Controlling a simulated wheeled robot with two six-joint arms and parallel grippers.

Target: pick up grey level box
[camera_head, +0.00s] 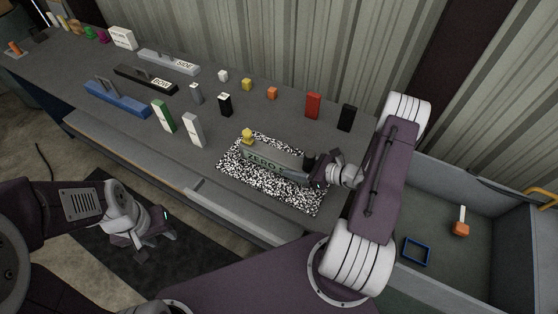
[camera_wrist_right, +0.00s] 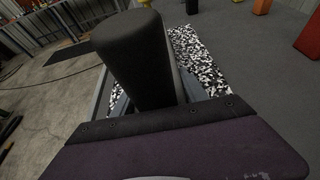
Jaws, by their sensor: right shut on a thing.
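A long grey box marked ZERO (camera_head: 268,160) is over the black-and-white speckled mat (camera_head: 234,176) near the front of the bench. Whether it touches the mat or is slightly raised I cannot tell. My right gripper (camera_head: 314,170) is at its right end, shut on it. In the right wrist view a dark rounded block (camera_wrist_right: 130,55) rises in front of the gripper, hiding the fingertips and much of the box. A small yellow block (camera_head: 247,135) is at the box's left end. My left gripper (camera_head: 147,240) hangs low over the floor, away from the bench; its jaws are unclear.
Behind stand a light grey SIDE bar (camera_head: 168,63), a black BOX bar (camera_head: 145,79) and a blue bar (camera_head: 117,99). A green block (camera_head: 163,116), white block (camera_head: 194,130) and red block (camera_head: 313,105) stand around. A grey bin (camera_head: 480,266) is at right.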

